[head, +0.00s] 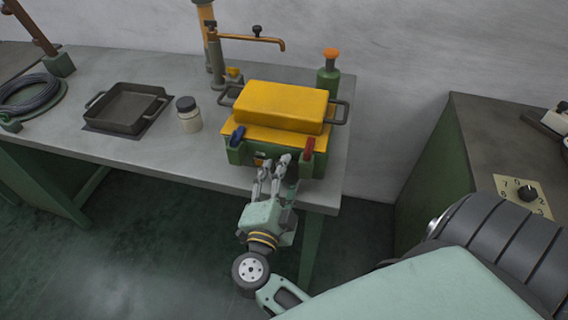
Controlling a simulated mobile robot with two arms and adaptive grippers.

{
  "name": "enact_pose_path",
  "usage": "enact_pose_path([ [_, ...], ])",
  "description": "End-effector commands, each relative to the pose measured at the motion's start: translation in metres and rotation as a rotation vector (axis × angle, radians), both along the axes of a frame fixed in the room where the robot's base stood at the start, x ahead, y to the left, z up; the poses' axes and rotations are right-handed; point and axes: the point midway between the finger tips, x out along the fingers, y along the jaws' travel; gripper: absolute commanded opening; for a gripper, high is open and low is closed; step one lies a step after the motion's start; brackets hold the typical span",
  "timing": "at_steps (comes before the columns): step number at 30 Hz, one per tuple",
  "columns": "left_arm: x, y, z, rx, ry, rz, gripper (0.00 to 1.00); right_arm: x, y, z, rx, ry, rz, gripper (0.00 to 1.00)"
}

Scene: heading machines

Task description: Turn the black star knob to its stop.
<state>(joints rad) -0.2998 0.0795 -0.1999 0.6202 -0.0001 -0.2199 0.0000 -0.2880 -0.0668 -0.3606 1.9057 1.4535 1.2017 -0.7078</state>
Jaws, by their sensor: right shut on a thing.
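My right gripper (274,165) is at the front face of the green box (316,165) on the bench, between a blue handle (237,135) and a red handle (308,147). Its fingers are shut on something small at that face. The fingers hide nearly all of it; from its place it seems to be the black star knob, but its shape and how far it is turned cannot be seen. My left gripper is not in view.
A black pan (127,107), a white jar (189,118) and a coiled cable (32,95) stand to the left on the grey bench (160,149). A green bottle (328,77) and a brass tap (256,38) are behind the box. A numbered dial (528,193) is on the right cabinet.

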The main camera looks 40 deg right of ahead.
Motion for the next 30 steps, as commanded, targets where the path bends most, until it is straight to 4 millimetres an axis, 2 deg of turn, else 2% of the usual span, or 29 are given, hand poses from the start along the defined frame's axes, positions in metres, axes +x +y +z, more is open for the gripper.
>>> enact_pose_path([
  [19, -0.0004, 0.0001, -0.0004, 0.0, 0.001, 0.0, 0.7, -0.0018, -0.0001, -0.0052, 0.044, -0.036, -0.004, 0.27],
  [20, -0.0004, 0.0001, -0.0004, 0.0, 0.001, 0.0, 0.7, -0.0018, -0.0002, -0.0053, 0.044, -0.036, -0.004, 0.55],
  [25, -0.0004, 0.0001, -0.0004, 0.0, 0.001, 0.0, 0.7, -0.0016, 0.0002, -0.0049, 0.045, -0.037, -0.002, 0.69],
  [30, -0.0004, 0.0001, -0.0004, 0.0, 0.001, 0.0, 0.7, -0.0014, 0.0003, -0.005, 0.045, -0.037, -0.001, 0.7],
])
